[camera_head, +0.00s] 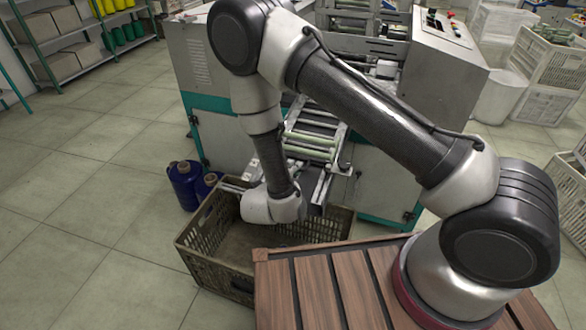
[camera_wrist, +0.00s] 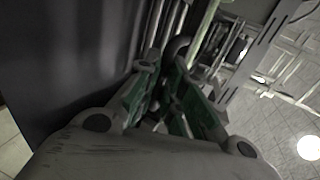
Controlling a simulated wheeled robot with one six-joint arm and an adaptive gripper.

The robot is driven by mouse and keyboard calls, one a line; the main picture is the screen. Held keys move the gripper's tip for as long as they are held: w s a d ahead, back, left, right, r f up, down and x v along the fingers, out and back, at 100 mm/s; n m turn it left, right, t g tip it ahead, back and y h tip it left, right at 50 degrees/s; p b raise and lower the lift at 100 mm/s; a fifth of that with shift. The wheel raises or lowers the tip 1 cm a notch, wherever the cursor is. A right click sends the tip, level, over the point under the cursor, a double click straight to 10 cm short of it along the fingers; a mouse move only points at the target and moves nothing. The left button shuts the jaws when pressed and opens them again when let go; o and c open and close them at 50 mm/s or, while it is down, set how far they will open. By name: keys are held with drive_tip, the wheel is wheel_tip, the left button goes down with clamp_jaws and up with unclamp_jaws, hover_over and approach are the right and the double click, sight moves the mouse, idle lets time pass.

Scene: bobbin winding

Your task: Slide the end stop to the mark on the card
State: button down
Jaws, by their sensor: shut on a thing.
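My gripper (camera_wrist: 168,88) shows in the wrist view with its green-lined fingers closed together. A dark, rounded part (camera_wrist: 178,48) is at the fingertips and looks like the grip of the end stop; most of it is hidden by the fingers. In the camera_head view my wrist hides the gripper and the end stop, low at the front end of the sloping roller chute (camera_head: 312,140). Pale rails and rods (camera_wrist: 205,35) run away beyond the fingertips. I cannot make out the card or its mark in either view.
The grey machine (camera_head: 230,130) stands behind the chute. A brown open crate (camera_head: 215,262) is on the floor below my wrist, with blue spools (camera_head: 185,185) beside it. A slatted wooden top (camera_head: 325,290) is in front. Tiled floor is free at left.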

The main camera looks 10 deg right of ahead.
drive_tip(key=shift+s+a+f, duration=0.2)
drive_tip(key=shift+s+a, duration=0.25)
drive_tip(key=shift+s, duration=0.45)
drive_tip(key=shift+s+a+f, duration=0.25)
drive_tip(key=shift+s+a, duration=0.2)
drive_tip(key=shift+s, duration=0.4)
drive_tip(key=shift+s+a+f, duration=0.2)
drive_tip(key=shift+s+a, duration=0.25)
drive_tip(key=shift+s, duration=0.45)
drive_tip(key=c, duration=0.9)
unclamp_jaws()
drive_tip(key=shift+o, duration=0.2)
